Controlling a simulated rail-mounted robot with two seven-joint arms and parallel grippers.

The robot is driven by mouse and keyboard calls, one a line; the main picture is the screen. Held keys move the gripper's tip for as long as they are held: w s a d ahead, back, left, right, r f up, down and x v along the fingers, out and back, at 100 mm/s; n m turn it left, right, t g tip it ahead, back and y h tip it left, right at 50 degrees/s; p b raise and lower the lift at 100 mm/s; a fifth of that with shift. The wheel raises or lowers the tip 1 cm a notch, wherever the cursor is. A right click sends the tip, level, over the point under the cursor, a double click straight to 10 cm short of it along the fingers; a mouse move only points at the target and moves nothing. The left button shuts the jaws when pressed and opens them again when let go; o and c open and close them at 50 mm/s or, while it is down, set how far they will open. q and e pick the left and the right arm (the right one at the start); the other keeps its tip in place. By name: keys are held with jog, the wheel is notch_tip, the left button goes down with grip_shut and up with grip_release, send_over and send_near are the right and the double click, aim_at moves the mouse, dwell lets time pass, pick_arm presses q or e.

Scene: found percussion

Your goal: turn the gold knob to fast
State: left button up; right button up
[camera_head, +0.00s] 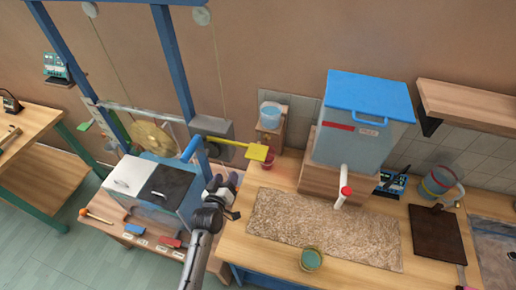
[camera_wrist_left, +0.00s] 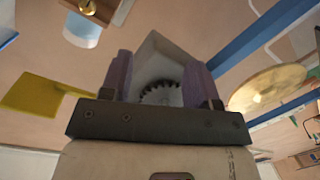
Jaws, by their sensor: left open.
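My left gripper (camera_head: 218,188) is open and empty above the right end of the lower bench. Its two spread fingers also show in the left wrist view (camera_wrist_left: 160,78). Beyond them is a grey box (camera_wrist_left: 165,58) with a dark toothed wheel (camera_wrist_left: 160,94) on its face. The same grey box (camera_head: 212,130) is on the blue frame in the head view. A small gold knob-like piece (camera_wrist_left: 87,6) shows on a wooden block at the top edge of the wrist view, apart from the fingers. I cannot read any speed marking. My right gripper is not in view.
A yellow paddle (camera_head: 258,152) sticks out right of the grey box. A blue frame post (camera_head: 174,62) and a gold disc (camera_head: 150,137) stand to the left. A white-and-black lidded box (camera_head: 150,188) is close to my arm. A blue-lidded tank (camera_head: 362,125) stands on the right bench.

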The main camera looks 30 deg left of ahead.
aim_at(266, 138)
pick_arm(q)
jog(key=w+d+r+m+t+h+b, duration=0.25)
jog(key=w+d+r+m+b, duration=0.35)
jog(key=d, duration=0.3)
jog(key=w+a, duration=0.1)
jog(key=w, duration=0.3)
jog(key=w+a+y+b, duration=0.1)
jog(key=w, duration=0.4)
jog(key=w+m+g+y+b, duration=0.1)
jog(key=w, duration=0.3)
jog(key=shift+w+a+f, duration=0.2)
jog(key=shift+a+f, duration=0.05)
jog(key=shift+a, duration=0.15)
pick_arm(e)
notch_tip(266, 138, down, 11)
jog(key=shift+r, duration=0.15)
pick_arm(q)
jog(key=shift+c, duration=0.2)
